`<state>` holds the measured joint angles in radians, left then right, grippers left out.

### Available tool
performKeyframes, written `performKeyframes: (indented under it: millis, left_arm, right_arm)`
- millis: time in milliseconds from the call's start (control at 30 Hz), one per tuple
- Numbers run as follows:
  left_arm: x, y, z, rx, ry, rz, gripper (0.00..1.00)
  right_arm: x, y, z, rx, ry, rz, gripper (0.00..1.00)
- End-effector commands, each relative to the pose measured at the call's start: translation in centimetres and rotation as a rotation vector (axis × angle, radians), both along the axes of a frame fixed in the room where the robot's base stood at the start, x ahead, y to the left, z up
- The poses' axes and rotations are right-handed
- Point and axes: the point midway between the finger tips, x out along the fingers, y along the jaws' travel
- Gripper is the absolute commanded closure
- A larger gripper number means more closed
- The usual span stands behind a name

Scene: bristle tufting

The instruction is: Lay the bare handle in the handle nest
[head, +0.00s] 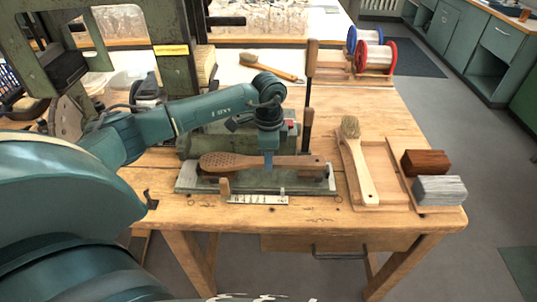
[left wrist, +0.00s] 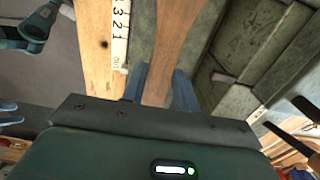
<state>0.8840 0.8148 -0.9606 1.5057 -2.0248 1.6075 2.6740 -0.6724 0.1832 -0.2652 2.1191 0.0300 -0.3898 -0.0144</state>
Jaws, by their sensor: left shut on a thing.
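The bare handle (head: 228,161) is brown wood, with a wide drilled head at the left and a narrow grip at the right. My left gripper (head: 269,162) points down and is shut around its narrower part. The left wrist view shows the wood (left wrist: 168,40) between the fingers. The handle lies level over the grey metal fixture (head: 185,184), which looks like the handle nest. I cannot tell whether it rests there or hangs just above. Small bluish tips at the left edge of the left wrist view may be my right gripper; the head view does not show it.
At right, a bristled brush (head: 357,160) leans on a wooden tray (head: 394,178), beside brown (head: 426,162) and grey (head: 440,190) blocks. Tall posts (head: 309,90) rise behind. The front bench strip is mostly clear.

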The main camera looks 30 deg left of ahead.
Motion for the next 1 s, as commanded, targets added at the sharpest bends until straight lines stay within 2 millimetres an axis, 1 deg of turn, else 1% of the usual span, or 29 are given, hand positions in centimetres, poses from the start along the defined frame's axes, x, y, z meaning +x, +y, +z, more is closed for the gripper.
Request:
performKeyframes:
  millis: [267, 1000]
  left_arm:
    - [0.0, 0.0, -0.1, 0.000, 0.000, 0.000, 0.94]
    - [0.0, 0.0, -1.4, 0.000, 0.000, 0.000, 0.94]
  right_arm:
    - [0.1, 0.1, 0.1, 0.002, -0.004, 0.001, 0.48]
    - [0.1, 0.1, -0.7, 0.001, -0.002, 0.002, 0.48]
